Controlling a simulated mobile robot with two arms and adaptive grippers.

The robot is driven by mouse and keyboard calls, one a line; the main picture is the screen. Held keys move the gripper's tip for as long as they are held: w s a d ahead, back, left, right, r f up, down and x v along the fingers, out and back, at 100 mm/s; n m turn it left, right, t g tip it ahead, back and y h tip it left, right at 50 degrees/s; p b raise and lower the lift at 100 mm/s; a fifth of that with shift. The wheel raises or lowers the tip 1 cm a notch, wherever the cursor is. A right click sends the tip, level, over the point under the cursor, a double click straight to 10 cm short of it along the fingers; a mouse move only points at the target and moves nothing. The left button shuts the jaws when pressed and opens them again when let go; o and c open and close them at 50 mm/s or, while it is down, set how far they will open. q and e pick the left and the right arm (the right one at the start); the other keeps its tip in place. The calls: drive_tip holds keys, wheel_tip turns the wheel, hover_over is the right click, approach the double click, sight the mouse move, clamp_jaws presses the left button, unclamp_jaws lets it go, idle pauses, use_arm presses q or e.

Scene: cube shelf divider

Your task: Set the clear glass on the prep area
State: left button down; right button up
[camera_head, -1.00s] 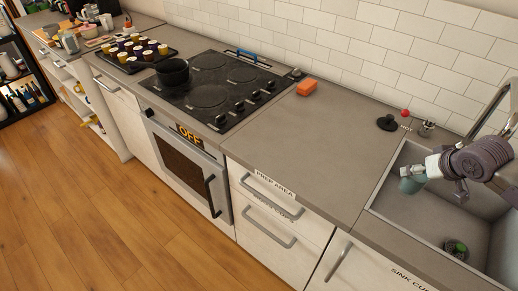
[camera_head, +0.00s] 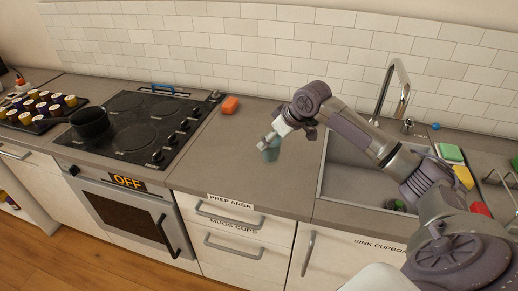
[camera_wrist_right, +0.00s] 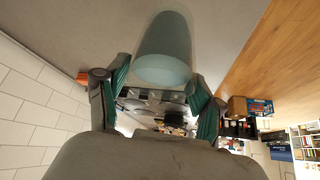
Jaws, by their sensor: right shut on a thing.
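The clear glass (camera_head: 271,152) is a bluish, see-through tumbler over the right part of the prep area (camera_head: 222,155), the grey counter between hob and sink. My right gripper (camera_head: 270,138) is shut on it, coming from the right across the sink. In the right wrist view, the glass (camera_wrist_right: 165,45) lies between the two green-padded fingers of my right gripper (camera_wrist_right: 158,75). I cannot tell whether its base touches the counter. My left gripper is not in view.
The black hob (camera_head: 135,125) with a dark pot (camera_head: 89,122) is to the left. The sink (camera_head: 350,178) is to the right. The counter left of the glass is clear.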

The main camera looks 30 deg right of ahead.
drive_tip(key=shift+w+a+f, duration=0.4)
drive_tip(key=shift+w+a, duration=0.15)
drive_tip(key=shift+a, duration=0.05)
drive_tip(key=shift+w+a+f, duration=0.4)
drive_tip(key=shift+w+a, duration=0.1)
drive_tip(key=shift+a, duration=0.05)
wheel_tip(320, 180, down, 3)
drive_tip(key=shift+s+f+p, duration=0.1)
drive_tip(key=shift+p, duration=0.65)
drive_tip(key=shift+f, duration=0.45)
drive_tip(key=o, duration=1.5)
drive_tip(key=shift+f, duration=0.15)
drive_tip(key=shift+s+d+r, duration=0.2)
drive_tip(key=shift+r, duration=0.3)
drive_tip(key=b+v, duration=0.2)
drive_tip(key=v, duration=0.9)
